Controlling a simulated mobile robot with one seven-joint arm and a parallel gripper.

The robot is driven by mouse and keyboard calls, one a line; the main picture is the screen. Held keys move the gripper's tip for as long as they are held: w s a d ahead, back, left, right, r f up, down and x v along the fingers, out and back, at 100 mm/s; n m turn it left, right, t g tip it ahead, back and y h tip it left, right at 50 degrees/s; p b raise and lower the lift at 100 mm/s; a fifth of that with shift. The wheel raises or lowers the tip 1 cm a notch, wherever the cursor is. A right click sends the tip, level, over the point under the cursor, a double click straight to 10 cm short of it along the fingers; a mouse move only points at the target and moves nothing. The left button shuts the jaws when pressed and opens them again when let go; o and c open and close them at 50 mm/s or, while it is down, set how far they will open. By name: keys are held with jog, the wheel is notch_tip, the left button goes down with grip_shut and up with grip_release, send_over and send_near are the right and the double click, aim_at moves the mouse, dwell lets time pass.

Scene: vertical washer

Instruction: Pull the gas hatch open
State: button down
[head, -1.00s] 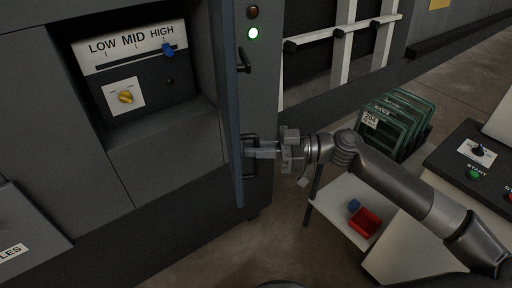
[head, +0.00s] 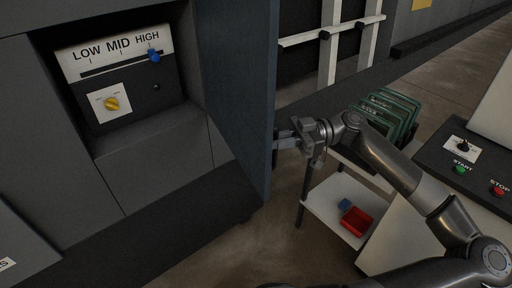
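The gas hatch (head: 238,100) is a tall blue-grey panel that stands swung out from the machine, its broad inner face toward me. My gripper (head: 287,140) is at the hatch's right edge, on its outer side, about mid-height. The fingers reach left to the edge, and their tips are hidden behind it. The hatch handle is hidden too, so I cannot tell whether the fingers hold it.
Left of the hatch is a recess with a LOW-MID-HIGH slider (head: 154,56) and a yellow knob (head: 111,104).

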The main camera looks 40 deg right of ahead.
jog(key=w+d+g, duration=0.1)
jog(key=w+d, duration=0.1)
jog(key=d, duration=1.5)
jog(key=shift+w+d+n, duration=0.15)
jog(key=shift+w+n, duration=0.15)
jog(key=c, duration=1.5)
grip_release()
jog(key=shift+c, duration=0.2)
jog(key=v, duration=1)
jog(key=shift+d+f, duration=0.15)
jog(key=shift+d, duration=0.2)
